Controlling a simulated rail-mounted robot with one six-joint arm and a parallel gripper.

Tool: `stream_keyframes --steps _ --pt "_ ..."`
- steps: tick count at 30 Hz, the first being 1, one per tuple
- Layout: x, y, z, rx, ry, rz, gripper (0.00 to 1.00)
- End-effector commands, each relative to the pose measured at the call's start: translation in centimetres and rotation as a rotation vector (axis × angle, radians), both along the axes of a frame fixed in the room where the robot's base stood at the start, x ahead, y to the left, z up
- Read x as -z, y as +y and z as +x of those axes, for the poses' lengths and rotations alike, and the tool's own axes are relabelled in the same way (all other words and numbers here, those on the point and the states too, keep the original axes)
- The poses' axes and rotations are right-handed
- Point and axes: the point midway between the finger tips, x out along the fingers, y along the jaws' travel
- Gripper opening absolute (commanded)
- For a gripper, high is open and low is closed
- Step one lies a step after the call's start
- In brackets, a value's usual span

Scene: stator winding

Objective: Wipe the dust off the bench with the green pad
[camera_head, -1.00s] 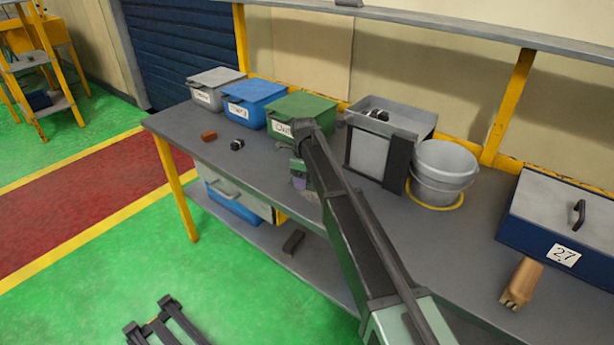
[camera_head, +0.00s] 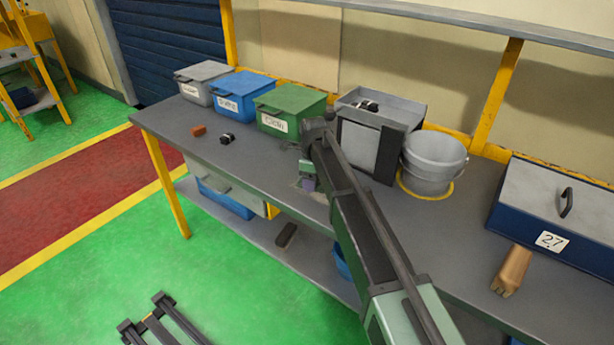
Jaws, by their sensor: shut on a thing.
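My gripper (camera_head: 308,184) is low over the grey bench (camera_head: 255,155), near its front edge and in front of the green bin. It is small in the picture and partly covered by my arm. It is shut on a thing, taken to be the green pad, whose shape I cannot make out. A pale patch that looks like dust (camera_head: 319,194) shows on the bench top beside the gripper. My arm hides the bench behind it.
Grey (camera_head: 207,82), blue (camera_head: 240,95) and green (camera_head: 290,108) lidded bins line the back. A reddish block (camera_head: 198,130) and dark part (camera_head: 227,139) lie left.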

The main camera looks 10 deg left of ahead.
Motion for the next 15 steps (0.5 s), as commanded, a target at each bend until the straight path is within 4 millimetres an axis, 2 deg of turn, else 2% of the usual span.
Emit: stream_keyframes --steps 5,15 --pt "0.0 -0.4 -0.2 0.001 0.0 -0.001 0.42" --pt "-0.2 -3.2 -1.5 0.0 0.0 0.0 0.42"
